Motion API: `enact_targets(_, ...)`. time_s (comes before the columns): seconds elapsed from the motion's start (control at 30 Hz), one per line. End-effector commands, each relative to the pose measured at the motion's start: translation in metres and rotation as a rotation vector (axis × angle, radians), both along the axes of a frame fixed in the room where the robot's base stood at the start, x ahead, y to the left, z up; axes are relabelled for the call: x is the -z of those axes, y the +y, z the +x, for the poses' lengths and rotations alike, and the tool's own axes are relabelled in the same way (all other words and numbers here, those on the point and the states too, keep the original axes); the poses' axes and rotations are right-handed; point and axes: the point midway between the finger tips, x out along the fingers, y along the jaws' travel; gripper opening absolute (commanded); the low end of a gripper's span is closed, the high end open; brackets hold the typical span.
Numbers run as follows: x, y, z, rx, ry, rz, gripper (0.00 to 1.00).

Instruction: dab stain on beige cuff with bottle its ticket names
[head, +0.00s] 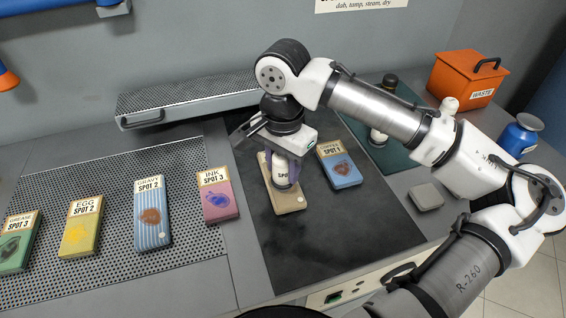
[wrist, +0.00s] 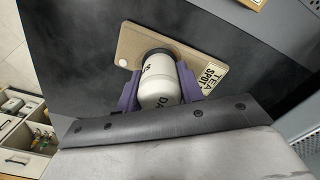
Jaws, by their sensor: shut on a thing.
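The beige cuff (head: 289,203) lies on the dark mat at the centre. In the wrist view the beige cuff (wrist: 130,44) carries a ticket (wrist: 213,75) reading "TEA SPOT"; any number after that is not readable. My gripper (head: 279,162) is shut on a white bottle (head: 281,175) just over the cuff. Its purple fingers sit on both sides of the bottle (wrist: 158,88), which shows part of the word "DAB". The bottle's dark end points at the cuff; I cannot tell whether it touches.
A blue cuff (head: 340,168) ticketed coffee lies just right. Ink (head: 217,199), gravy (head: 151,217), egg (head: 80,228) and grease (head: 16,245) cuffs lie left on the perforated board. Other bottles (head: 378,136) stand on a green mat. An orange waste box (head: 464,79) and blue jar (head: 519,136) stand right.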

Motion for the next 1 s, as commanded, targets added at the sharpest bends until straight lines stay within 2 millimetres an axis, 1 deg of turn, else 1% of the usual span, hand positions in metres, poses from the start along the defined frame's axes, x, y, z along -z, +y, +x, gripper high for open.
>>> enact_targets(0.4, 0.002, 0.0, -0.001, -0.001, 0.003, -0.001, 0.15)
enact_targets(0.53, -0.001, 0.0, -0.001, -0.001, 0.004, -0.001, 0.15)
enact_targets(1.0, -0.039, 0.0, 0.0, -0.001, 0.001, 0.001, 0.15)
